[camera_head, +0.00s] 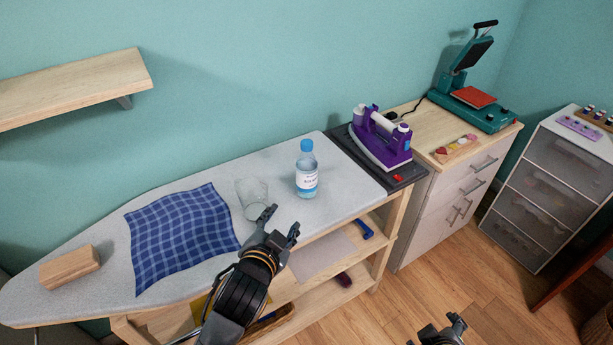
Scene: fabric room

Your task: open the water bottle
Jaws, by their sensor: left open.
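The water bottle (307,172) stands upright on the ironing board, with its blue cap (306,145) on top. It is clear, with a white and blue label. My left gripper (281,219) is open and empty over the front edge of the board, in front of the bottle and a little to its left. It is apart from the bottle. My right gripper (452,327) is low at the bottom edge, over the floor and far from the bottle. It is small and partly cut off, so its jaw state is unclear.
A blue checked cloth (180,235) and a wooden block (69,267) lie farther left on the ironing board (100,222). A purple iron (381,139) sits right of the bottle.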

